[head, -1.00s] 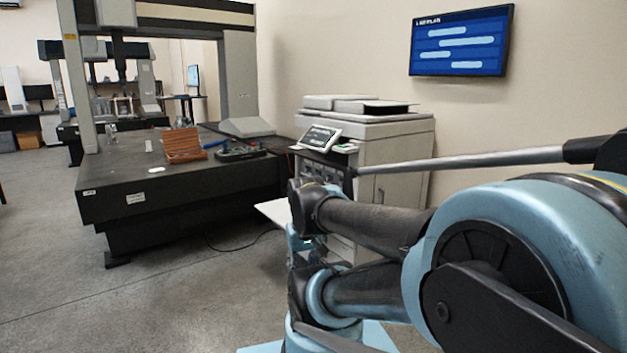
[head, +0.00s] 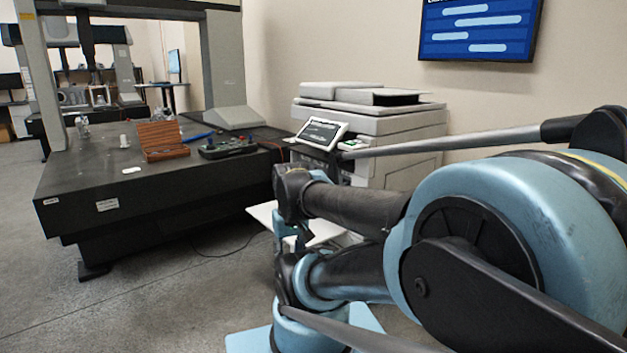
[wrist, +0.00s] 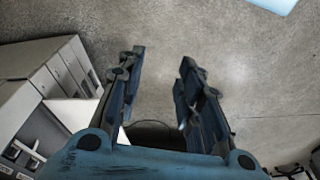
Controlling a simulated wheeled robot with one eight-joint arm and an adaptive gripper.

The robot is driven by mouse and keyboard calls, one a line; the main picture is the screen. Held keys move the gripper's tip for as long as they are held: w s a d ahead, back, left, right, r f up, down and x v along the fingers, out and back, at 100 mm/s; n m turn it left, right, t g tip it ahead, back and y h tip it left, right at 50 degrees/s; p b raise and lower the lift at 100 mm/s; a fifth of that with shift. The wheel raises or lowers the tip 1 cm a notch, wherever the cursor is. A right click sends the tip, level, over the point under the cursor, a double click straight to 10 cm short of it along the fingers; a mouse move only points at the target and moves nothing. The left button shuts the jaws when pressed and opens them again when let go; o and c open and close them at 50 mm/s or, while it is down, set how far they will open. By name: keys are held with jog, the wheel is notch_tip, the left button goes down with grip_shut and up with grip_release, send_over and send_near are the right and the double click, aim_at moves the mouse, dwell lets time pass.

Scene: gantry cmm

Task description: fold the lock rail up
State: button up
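I cannot make out a lock rail for certain in either view. The grey gantry measuring machine (head: 224,75) stands at the left on its dark table (head: 130,190). My gripper (wrist: 162,65) shows in the wrist view with its two dark fingers spread apart. Nothing is between them, and bare grey floor (wrist: 230,60) lies beyond. In the head view my arm covers the lower right, and I cannot pick out the gripper there.
On the table are a reddish-brown slatted box (head: 161,139) and a dark control box (head: 228,148). A grey-white copier (head: 385,125) with a tilted screen (head: 321,133) stands right of the table. A white panel (head: 262,213) juts out below it. A cable crosses the floor.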

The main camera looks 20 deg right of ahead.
jog(key=o, duration=0.4)
jog(key=shift+c, duration=0.2)
jog(key=w+d+r+n+h, duration=0.3)
jog(key=w+d+r+n, duration=0.15)
jog(key=w, duration=0.65)
jog(key=w+d+r+n+t+h, duration=0.1)
jog(key=w+d+r+n+h, duration=0.3)
jog(key=w, duration=0.7)
jog(key=w+d+r+n+h, duration=0.2)
jog(key=w+d, duration=0.3)
jog(key=w, duration=0.7)
jog(key=w+d+f+n+t+h, duration=0.1)
jog(key=w+f+n+h, duration=0.15)
jog(key=w, duration=0.55)
jog(key=w+d+f+n+h, duration=0.1)
jog(key=w+d+f+n, duration=0.15)
jog(key=w, duration=0.55)
jog(key=w+a+f+n+t+h, duration=0.2)
jog(key=w+f+n+h, duration=0.35)
jog(key=w+f, duration=0.5)
jog(key=w+d, duration=0.3)
jog(key=d, duration=0.5)
jog(key=w+d+y, duration=0.1)
jog(key=w+d, duration=0.2)
jog(key=d, duration=0.5)
jog(key=shift+d+n, duration=0.3)
jog(key=shift+n, duration=0.1)
